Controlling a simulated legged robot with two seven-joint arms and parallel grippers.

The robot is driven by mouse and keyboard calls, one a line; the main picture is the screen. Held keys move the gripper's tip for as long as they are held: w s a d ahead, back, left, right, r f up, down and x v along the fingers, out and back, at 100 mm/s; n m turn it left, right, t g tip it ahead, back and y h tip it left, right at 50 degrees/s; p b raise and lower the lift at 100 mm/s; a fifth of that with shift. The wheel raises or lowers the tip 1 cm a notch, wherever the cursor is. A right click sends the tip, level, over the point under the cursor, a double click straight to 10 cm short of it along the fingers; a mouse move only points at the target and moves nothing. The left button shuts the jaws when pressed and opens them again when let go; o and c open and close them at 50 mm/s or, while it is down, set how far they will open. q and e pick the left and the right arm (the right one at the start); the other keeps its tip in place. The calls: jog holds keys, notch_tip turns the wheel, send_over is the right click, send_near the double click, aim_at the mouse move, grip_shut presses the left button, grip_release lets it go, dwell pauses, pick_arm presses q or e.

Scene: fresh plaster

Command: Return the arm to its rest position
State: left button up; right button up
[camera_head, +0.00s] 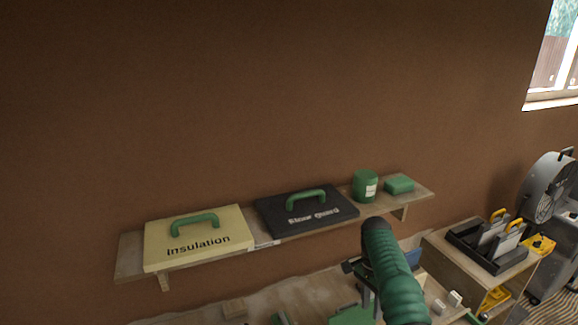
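My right arm, green and ribbed, comes in from the bottom right of the head view and rises in front of the wall shelf. Small dark parts of my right gripper (354,268) show at its left side. The arm hides most of the gripper, and I cannot tell whether its fingers are apart or hold anything. My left gripper is out of the picture.
A wall shelf (130,258) holds a yellow "Insulation" board (199,238), a black board (306,210), a green jar (365,186) and a green block (399,184). A cluttered worktop lies below. A wooden cabinet (455,262) with a black rack (487,250) and a grey fan (549,190) stand right.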

jog(key=s+a+f+n+t+b, duration=0.1)
jog(key=s+n, duration=0.5)
jog(key=s, duration=0.8)
jog(key=s+a+f+n+t+b, duration=0.2)
jog(key=s+n, duration=0.4)
jog(key=s, duration=0.8)
jog(key=shift+s+f+n+t+y+b, duration=0.35)
jog(key=shift+f+t+b, duration=0.35)
jog(key=shift+f+b, duration=0.35)
jog(key=shift+a+r, duration=0.1)
jog(key=shift+r, duration=0.05)
